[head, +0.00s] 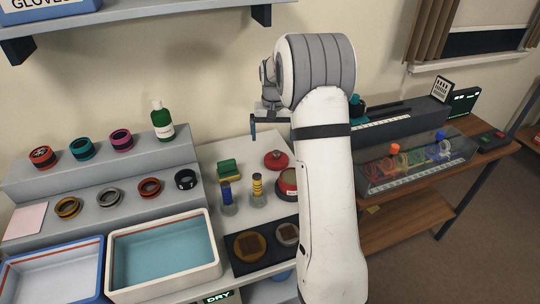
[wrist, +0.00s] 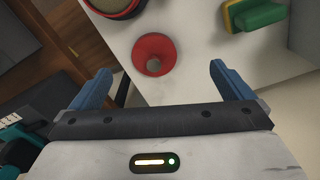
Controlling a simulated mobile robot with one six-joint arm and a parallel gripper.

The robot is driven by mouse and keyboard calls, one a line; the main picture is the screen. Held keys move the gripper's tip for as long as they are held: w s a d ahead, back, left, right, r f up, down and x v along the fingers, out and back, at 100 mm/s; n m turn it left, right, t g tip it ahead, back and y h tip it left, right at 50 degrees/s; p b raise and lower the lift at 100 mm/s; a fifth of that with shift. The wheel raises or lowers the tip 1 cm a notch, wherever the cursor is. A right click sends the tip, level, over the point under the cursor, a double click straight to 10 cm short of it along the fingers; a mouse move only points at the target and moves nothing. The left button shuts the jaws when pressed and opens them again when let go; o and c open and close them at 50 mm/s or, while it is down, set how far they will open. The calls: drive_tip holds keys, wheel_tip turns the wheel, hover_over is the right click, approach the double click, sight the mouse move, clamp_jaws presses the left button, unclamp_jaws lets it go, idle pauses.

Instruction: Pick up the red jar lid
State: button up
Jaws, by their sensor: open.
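The red jar lid (head: 276,160) lies on the white worktop behind the red jar in the head view. In the wrist view the lid (wrist: 140,47) is round and red with a paler round spot at its centre, just beyond the fingertips and between their lines. My gripper (wrist: 159,74) is open and empty, with one blue finger on each side. In the head view my gripper (head: 264,122) appears above and behind the lid, partly hidden by my arm. The red jar (head: 288,187) is partly hidden by my arm; its edge shows at the top of the wrist view (wrist: 112,8).
A green and yellow sponge (head: 229,170) lies left of the lid. A black mat (head: 262,263) with round parts is nearer. A clear case (head: 415,165) stands right of my arm.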

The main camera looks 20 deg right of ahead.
hover_over(276, 152)
drive_tip(key=shift+m, duration=0.3)
wheel_tip(276, 152, down, 5)
drive_tip(key=shift+r, duration=0.15)
drive_tip(key=shift+f, duration=0.35)
wheel_tip(276, 152, down, 7)
drive_tip(key=shift+f+p, duration=0.2)
drive_tip(key=shift+p, duration=0.55)
drive_tip(key=shift+c, duration=0.6)
drive_tip(key=c, duration=0.7)
